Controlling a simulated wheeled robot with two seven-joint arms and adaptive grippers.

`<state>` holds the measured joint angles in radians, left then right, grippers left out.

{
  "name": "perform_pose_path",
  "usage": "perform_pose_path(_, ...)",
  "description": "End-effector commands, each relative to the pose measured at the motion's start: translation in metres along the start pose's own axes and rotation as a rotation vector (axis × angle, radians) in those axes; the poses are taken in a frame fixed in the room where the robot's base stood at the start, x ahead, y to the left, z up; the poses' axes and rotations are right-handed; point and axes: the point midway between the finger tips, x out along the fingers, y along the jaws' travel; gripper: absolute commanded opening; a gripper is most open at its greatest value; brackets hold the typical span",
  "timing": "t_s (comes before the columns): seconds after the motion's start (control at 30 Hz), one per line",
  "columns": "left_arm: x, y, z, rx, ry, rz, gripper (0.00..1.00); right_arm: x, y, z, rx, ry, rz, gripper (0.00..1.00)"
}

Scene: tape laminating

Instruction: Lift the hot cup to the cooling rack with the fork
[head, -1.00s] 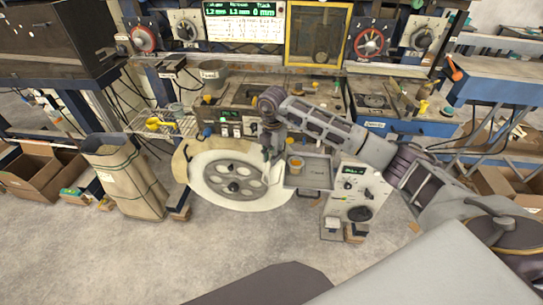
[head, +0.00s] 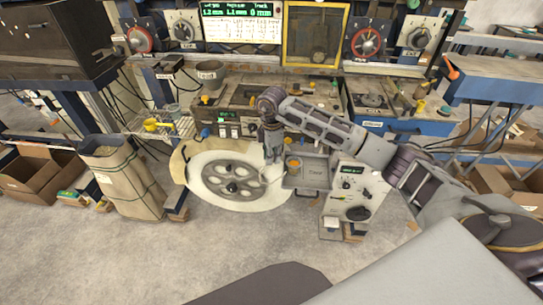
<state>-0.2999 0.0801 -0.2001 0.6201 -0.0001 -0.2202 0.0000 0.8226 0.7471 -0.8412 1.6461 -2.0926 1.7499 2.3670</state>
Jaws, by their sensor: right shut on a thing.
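The cup (head: 294,163), small and orange, is at the back left of a grey tray to the right of the wheel-like disc. My right gripper (head: 273,156) points down just left of the cup, above the right edge of the disc. It is shut on what appears to be the fork, of which only a thin pale part shows below the fingers. I cannot tell whether the fork touches the cup. A wire rack (head: 178,128), likely the cooling rack, is at the left of the bench with yellow items at its left end. My left gripper is out of view.
The grey tray (head: 310,183) sits beside a control box (head: 352,190) with knobs. The spoked disc (head: 236,180) lies on a round pale plate. A bench machine (head: 240,95) stands behind. A paper sack (head: 125,180) stands on the floor at left.

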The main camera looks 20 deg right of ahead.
Motion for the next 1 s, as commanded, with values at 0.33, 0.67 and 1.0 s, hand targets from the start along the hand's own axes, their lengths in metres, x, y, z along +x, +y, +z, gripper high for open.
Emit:
perform_pose_path(0.33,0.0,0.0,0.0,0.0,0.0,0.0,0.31,0.0,0.0,0.0,0.001,0.0,0.0,0.0)
perform_pose_path(0.67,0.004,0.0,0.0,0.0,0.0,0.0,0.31,0.005,0.001,0.002,0.001,0.0,0.0,0.0)
perform_pose_path(1.0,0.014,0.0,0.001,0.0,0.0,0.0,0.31,0.018,0.003,0.007,0.0,0.0,0.0,0.0)
